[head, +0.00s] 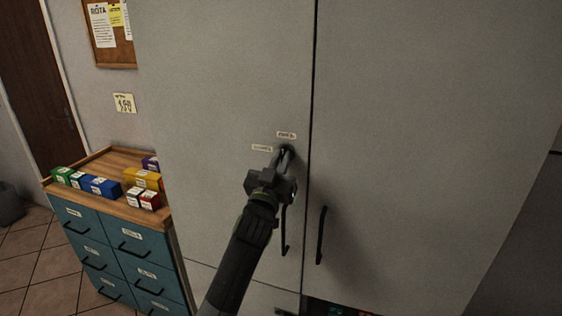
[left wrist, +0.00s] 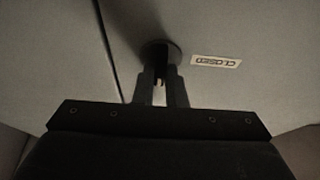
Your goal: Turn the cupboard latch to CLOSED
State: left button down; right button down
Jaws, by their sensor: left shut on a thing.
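The cupboard latch (head: 288,148) is a small dark knob on the left cupboard door, close to the gap between the doors. In the left wrist view its round dark base (left wrist: 161,47) shows just beyond my fingertips. My left gripper (head: 281,160) is shut on the latch; its two fingers (left wrist: 158,85) flank the latch handle, which they mostly hide. A CLOSED label (left wrist: 216,61) reads upside down beside the latch; in the head view a label (head: 262,148) sits left of the latch. Another small label (head: 286,135) sits just above it. My right gripper is not in view.
Two dark vertical door handles, left (head: 285,232) and right (head: 320,236), hang below the latch. A teal drawer cabinet (head: 120,250) with several small boxes on top stands left of the cupboard. A corkboard (head: 103,50) hangs on the wall behind.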

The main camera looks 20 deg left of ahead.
pick_arm(q)
jog(key=shift+d+r+n+g+y+b, duration=0.1)
jog(key=shift+n+g+y+b, duration=1.25)
jog(key=shift+n, duration=2.35)
jog(key=shift+d+r+n+g+y+b, duration=0.1)
jog(key=shift+n+g+y+b, duration=0.65)
jog(key=shift+n+b, duration=2.1)
jog(key=shift+d+n+g+y+b, duration=0.1)
jog(key=shift+n+g+y+b, duration=0.95)
jog(key=shift+n, duration=3.5)
jog(key=shift+t+y+p, duration=0.3)
jog(key=shift+t+y, duration=0.05)
jog(key=shift+y, duration=0.1)
jog(key=c, duration=1.5)
grip_release()
